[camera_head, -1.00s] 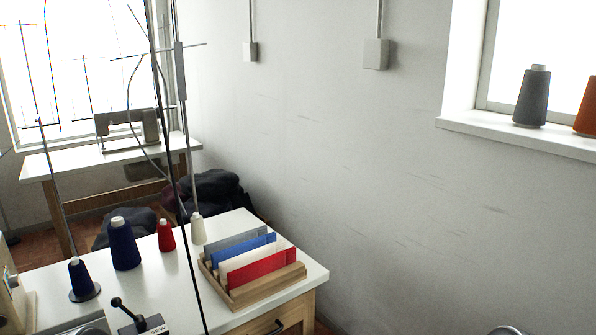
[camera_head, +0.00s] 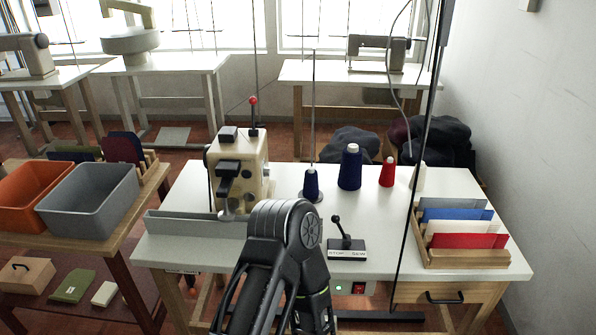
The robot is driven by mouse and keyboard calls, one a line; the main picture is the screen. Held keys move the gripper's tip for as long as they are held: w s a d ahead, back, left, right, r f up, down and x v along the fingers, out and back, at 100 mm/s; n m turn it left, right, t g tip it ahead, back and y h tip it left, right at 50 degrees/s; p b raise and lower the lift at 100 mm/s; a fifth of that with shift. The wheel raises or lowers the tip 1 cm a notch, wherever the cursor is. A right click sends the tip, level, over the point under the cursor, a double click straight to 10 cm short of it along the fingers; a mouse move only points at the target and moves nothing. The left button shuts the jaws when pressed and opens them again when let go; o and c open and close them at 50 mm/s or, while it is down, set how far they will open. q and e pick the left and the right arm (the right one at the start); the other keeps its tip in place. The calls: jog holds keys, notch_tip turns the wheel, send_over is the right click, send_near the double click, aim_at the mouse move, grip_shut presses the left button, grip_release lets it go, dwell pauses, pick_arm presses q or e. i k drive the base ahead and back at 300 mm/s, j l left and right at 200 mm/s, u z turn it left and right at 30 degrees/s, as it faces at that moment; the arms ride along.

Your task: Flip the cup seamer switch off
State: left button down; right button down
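A cream sewing machine (camera_head: 240,168) with black parts and a red-tipped post stands on the white front table, perhaps the cup seamer. A lever with a black ball knob (camera_head: 337,220) rises from a labelled plate (camera_head: 346,247) to its right; the label seems to read "STOP SEW". Below the table's front edge is a small red switch (camera_head: 358,289) beside a green light (camera_head: 338,289). Its on or off position is too small to tell. One of my black arms bends up in front of the table and covers part of the machine's base. Neither gripper shows.
Thread cones (camera_head: 349,168) stand behind the lever. A wooden rack (camera_head: 465,258) of coloured cards sits at the table's right. A thin dark pole (camera_head: 412,215) crosses the view in front. Grey (camera_head: 92,200) and orange (camera_head: 30,195) bins stand on a left side table.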

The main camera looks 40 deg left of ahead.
aim_at(359, 289)
jog(key=u, duration=1.25)
jog(key=z, duration=0.4)
jog(key=i+l+u, duration=0.25)
jog(key=l, duration=0.25)
